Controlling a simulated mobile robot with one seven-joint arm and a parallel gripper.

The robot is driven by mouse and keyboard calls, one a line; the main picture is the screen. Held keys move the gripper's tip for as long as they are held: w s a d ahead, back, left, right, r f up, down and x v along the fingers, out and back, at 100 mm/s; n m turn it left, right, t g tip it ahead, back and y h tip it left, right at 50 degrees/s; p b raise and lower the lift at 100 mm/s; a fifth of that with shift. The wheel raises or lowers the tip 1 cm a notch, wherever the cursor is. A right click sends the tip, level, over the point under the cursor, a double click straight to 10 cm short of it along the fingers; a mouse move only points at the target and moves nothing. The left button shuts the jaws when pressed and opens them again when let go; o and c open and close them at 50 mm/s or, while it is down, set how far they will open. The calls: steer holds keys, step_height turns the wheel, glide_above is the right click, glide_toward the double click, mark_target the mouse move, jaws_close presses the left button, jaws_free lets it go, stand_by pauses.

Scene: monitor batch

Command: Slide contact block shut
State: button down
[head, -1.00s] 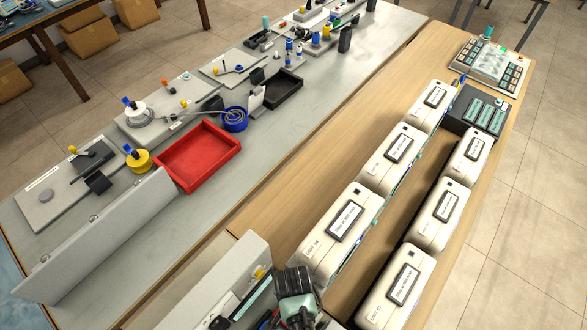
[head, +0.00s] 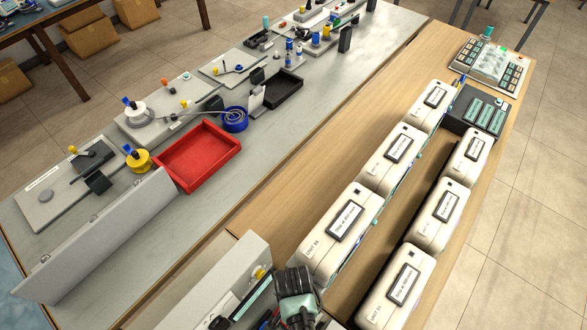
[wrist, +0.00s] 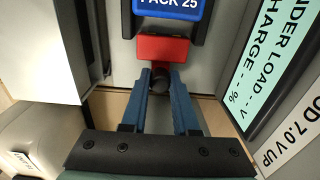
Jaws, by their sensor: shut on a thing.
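The red contact block (wrist: 163,47) shows at the top middle of the wrist view, with a dark round knob (wrist: 160,84) on its near side. My gripper (wrist: 161,76) has its two blue fingers closed on this knob. Just beyond the red block is a blue pack marked "PACK 25" (wrist: 166,8), framed by dark brackets. Whether block and pack touch is hard to tell. In the head view my gripper's dark wrist part (head: 296,287) stands at the bottom middle; its fingertips and the block are hidden there.
A teal display panel (wrist: 268,55) stands close on the right in the wrist view, and a pale wall (wrist: 40,45) on the left. In the head view, white units (head: 340,228) line the wooden bench to the right. A red tray (head: 199,157) lies on the grey bench.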

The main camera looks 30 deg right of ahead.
stand_by(0.4)
steer(key=shift+s+a+r+p, duration=0.1)
steer(key=shift+s+a+p, duration=0.1)
steer(key=shift+a+p, duration=0.25)
steer(key=shift+s+a+p, duration=0.2)
steer(key=shift+a, duration=0.3)
steer(key=c, duration=0.7)
jaws_free()
step_height(320, 180, up, 13)
steer(key=shift+f+b, duration=0.1)
steer(key=shift+b, duration=0.2)
